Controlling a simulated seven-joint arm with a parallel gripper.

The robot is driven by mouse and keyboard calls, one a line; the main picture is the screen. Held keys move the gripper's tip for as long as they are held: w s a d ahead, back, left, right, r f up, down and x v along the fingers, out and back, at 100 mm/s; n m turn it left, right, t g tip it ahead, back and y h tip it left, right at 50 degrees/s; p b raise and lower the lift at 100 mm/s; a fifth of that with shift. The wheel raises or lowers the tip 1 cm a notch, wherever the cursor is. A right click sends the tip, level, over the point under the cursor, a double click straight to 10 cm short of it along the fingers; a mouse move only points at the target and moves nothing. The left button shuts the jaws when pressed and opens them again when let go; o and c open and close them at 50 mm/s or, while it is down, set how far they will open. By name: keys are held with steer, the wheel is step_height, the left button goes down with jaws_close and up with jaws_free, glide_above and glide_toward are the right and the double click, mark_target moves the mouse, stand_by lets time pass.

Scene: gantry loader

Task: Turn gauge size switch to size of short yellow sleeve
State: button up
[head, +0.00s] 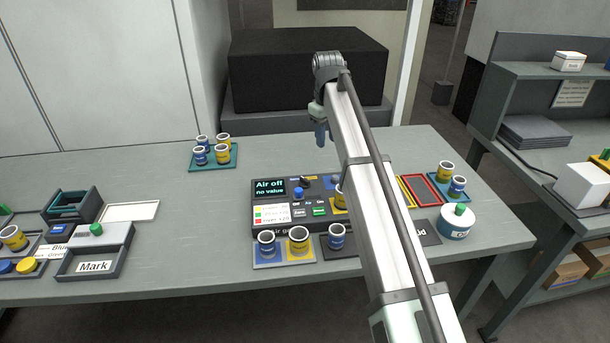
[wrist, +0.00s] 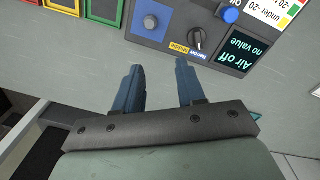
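The gauge box (head: 262,203) stands on the table in the head view, its screen (head: 270,188) reading "Air off, no value". Its black size switch (head: 305,182) is at the top edge; it also shows in the wrist view (wrist: 197,40), beside a yellow and a blue label. Its exact setting is too small to tell. My gripper (head: 321,132) is raised behind the box, open and empty; its two blue fingers (wrist: 160,82) stand apart, short of the switch. Yellow sleeves stand on the front mat (head: 298,241), back tray (head: 223,153) and right tray (head: 446,172); I cannot tell which is short.
Blue sleeves (head: 266,243) stand among the yellow ones. The box also bears blue buttons (wrist: 231,15). Red and yellow frames (head: 422,190) and a round pot (head: 456,224) lie to the right. A tray marked "Mark" (head: 95,267) is at left.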

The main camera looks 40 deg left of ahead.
steer(key=r+n, duration=0.1)
glide_above(305, 179)
steer(key=shift+g, duration=0.3)
step_height(305, 179, down, 13)
steer(key=shift+f, duration=0.2)
jaws_close()
stand_by(0.4)
